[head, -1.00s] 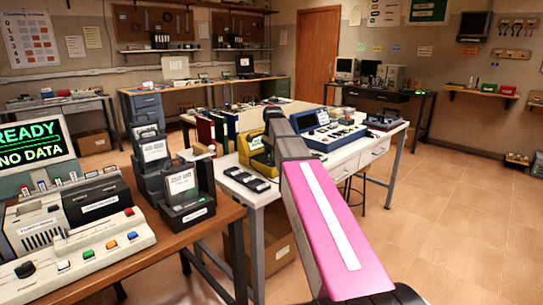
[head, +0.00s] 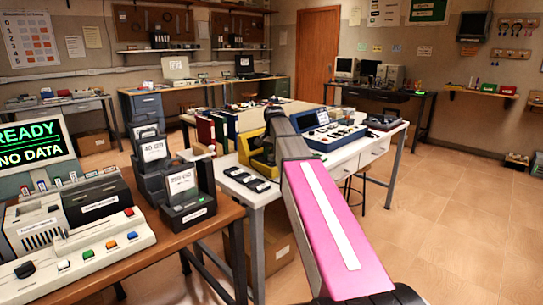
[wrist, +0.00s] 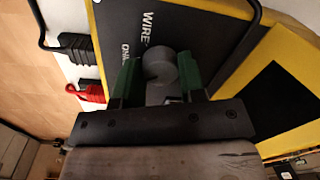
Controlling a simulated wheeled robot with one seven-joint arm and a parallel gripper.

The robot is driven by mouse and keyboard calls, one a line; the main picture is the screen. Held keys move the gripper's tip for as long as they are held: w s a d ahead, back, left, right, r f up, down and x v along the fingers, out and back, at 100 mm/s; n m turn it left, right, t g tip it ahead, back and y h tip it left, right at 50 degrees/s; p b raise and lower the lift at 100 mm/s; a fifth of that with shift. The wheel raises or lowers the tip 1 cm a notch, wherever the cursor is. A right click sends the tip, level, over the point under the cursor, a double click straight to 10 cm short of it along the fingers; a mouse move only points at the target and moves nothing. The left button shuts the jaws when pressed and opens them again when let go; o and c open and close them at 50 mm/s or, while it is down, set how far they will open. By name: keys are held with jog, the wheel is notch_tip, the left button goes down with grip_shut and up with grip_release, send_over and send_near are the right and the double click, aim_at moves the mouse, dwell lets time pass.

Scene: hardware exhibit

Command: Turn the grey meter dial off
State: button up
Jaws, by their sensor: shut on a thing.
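The yellow meter (head: 246,148) stands on the white table, partly hidden behind my arm in the head view. In the wrist view, its dark panel (wrist: 205,40) has white lettering and a yellow rim (wrist: 236,78). The round grey dial (wrist: 158,66) sits on this panel between the green fingers of my gripper (wrist: 157,80). My gripper is shut on the dial, one finger on each side. The dial's pointer and setting marks cannot be made out. In the head view my gripper's fingertips are hidden behind my arm.
Red and black plugs (wrist: 91,92) with leads lie beside the meter. A blue instrument (head: 330,130) stands behind on the white table (head: 240,189), with several small dark devices (head: 250,179) near its front edge. A brown bench (head: 215,218) is at left. The floor at right is clear.

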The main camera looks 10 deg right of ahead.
jog(key=shift+n, duration=1.1)
jog(key=o, duration=0.9)
jog(key=r, duration=1)
jog(key=shift+s+d+r, duration=0.1)
jog(key=shift+d+r, duration=0.2)
jog(key=shift+r, duration=0.1)
